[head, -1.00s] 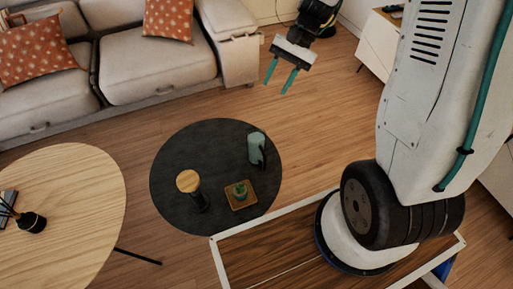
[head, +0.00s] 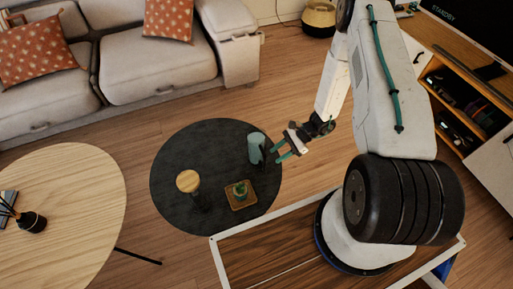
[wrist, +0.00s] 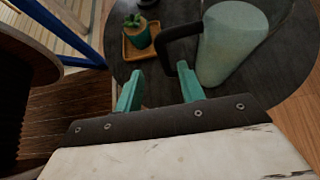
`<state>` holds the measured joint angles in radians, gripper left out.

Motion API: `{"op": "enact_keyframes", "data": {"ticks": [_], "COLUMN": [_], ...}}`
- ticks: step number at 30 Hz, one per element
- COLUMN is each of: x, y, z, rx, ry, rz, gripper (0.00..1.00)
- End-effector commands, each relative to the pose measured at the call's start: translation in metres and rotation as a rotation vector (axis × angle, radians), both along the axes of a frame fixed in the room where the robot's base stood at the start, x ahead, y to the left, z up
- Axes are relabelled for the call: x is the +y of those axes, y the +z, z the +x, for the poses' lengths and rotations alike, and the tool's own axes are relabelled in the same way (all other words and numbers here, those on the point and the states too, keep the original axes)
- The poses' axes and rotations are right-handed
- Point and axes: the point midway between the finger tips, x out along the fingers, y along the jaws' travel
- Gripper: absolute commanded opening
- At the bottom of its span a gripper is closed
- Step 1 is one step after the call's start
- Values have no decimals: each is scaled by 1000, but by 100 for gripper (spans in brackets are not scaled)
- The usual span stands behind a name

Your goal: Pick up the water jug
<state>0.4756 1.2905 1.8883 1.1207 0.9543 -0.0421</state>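The water jug (head: 256,146) is a pale green-grey cylinder with a dark handle. It stands upright on the round black table (head: 175,160), near its right edge. In the wrist view the jug (wrist: 232,45) is at the upper right, and its black handle (wrist: 172,42) reaches left toward the fingers. My gripper (head: 279,154) is open, with two teal fingers beside the jug on its right. In the wrist view the gripper (wrist: 158,88) has its fingers apart, with the handle just beyond them, close to the right finger. I cannot tell whether they touch.
A small potted plant (head: 240,191) on a square wooden tray (head: 233,204) stands in front of the jug. A dark item with a round wooden top (head: 188,181) stands to the left. A light wood table (head: 75,190) and a sofa (head: 155,70) lie farther left and back.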

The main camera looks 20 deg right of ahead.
Motion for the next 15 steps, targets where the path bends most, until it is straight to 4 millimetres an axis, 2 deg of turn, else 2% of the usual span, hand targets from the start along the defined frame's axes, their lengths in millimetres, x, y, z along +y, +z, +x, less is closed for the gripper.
{"op": "enact_keyframes", "data": {"ticks": [15], "x": [54], "y": [-40], "z": [4], "rx": [3], "ry": [4], "rz": [0], "gripper": [39]}}
